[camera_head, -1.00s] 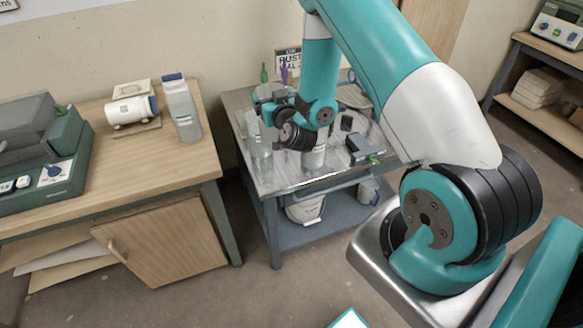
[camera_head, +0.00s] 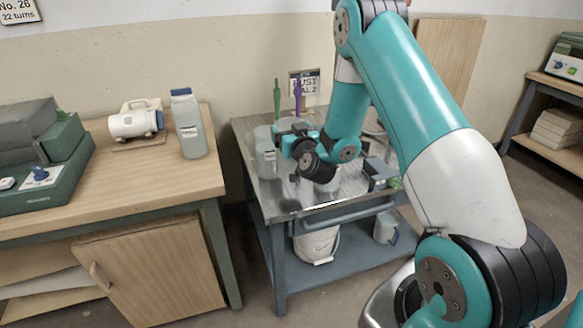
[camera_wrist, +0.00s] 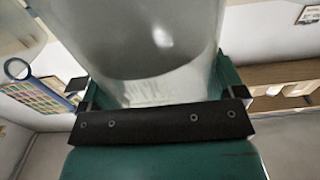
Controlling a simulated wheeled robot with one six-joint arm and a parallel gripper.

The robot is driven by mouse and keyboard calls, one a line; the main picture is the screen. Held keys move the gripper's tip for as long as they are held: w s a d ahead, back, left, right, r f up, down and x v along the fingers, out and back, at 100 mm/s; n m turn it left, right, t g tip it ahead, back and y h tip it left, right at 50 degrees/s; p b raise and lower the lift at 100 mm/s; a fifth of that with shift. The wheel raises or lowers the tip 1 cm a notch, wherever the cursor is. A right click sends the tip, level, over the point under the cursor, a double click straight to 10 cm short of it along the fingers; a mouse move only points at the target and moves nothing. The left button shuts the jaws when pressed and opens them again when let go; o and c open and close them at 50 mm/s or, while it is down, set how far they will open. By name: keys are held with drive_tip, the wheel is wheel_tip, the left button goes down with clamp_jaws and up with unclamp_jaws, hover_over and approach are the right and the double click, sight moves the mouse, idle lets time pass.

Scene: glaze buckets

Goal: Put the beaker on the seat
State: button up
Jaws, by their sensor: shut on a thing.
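My gripper (camera_head: 285,143) is over the left part of the metal cart, seen from behind and small in the head view. In the wrist view its dark jaw bar (camera_wrist: 165,122) is shut on a large, pale, translucent vessel, which I take as the beaker (camera_wrist: 135,50). The vessel fills the upper middle of that view, so its base and full outline are cut off. In the head view a clear vessel (camera_head: 265,158) shows at the gripper's left; I cannot tell whether it is the held one. I cannot make out the seat with certainty.
The cart top (camera_head: 290,205) also bears a pale container (camera_head: 327,180) below my wrist and a dark device (camera_head: 380,173) at right. A bucket (camera_head: 316,243) is on the lower shelf. A wooden bench (camera_head: 150,185) stands left.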

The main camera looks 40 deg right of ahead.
drive_tip(key=shift+f+b, duration=1.65)
drive_tip(key=shift+f, duration=1.7)
drive_tip(key=shift+f, duration=0.2)
drive_tip(key=o, duration=1.8)
drive_tip(key=shift+r, duration=0.1)
